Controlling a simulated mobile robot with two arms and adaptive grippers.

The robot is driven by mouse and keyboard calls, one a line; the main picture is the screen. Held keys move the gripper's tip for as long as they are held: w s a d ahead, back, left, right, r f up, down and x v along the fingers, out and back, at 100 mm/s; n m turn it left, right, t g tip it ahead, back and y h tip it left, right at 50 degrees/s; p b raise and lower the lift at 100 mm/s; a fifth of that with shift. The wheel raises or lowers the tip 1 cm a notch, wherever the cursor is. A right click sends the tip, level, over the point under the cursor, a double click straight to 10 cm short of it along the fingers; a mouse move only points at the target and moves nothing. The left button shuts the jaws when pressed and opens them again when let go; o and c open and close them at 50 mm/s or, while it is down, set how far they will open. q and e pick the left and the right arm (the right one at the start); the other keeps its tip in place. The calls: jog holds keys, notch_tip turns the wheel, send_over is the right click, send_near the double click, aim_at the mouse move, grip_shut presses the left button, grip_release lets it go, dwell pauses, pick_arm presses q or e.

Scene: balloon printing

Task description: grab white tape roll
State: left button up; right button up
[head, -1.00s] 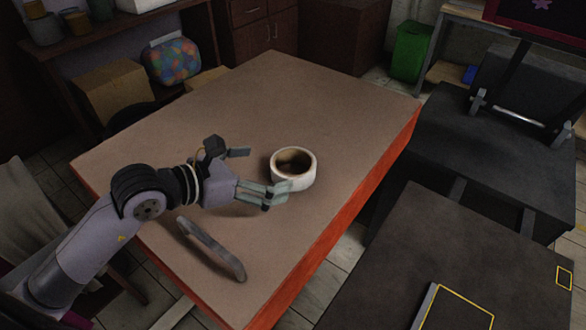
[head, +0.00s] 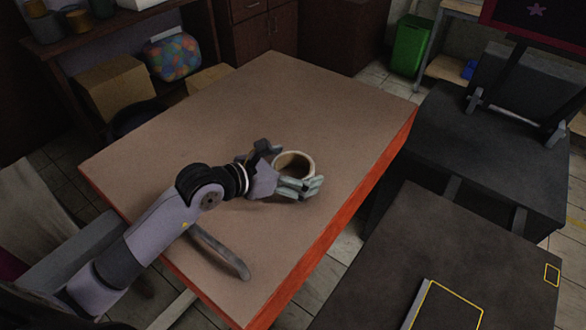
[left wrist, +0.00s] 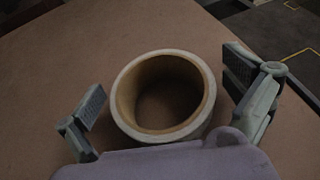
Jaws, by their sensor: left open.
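The white tape roll (head: 296,164) lies flat on the brown table, its round hole facing up with a tan inner core. In the left wrist view the tape roll (left wrist: 165,95) sits between the two spread fingers, with a visible gap on each side. My left gripper (head: 290,166) is open around the roll, one finger on its near side and the other toward its far left side. The left gripper (left wrist: 165,100) holds nothing. The lower near side of the roll is partly hidden by the gripper. My right gripper is not in view.
The brown table (head: 225,120) with an orange edge is mostly clear. A grey curved tool (head: 220,251) lies near its front. A black printing machine (head: 470,150) stands to the right. Cardboard boxes (head: 115,88) and a colourful balloon bag (head: 173,56) are at the back left.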

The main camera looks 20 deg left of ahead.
pick_arm(q)
jog(key=shift+c, duration=0.5)
jog(key=c, duration=1.2)
jog(key=shift+r, duration=0.15)
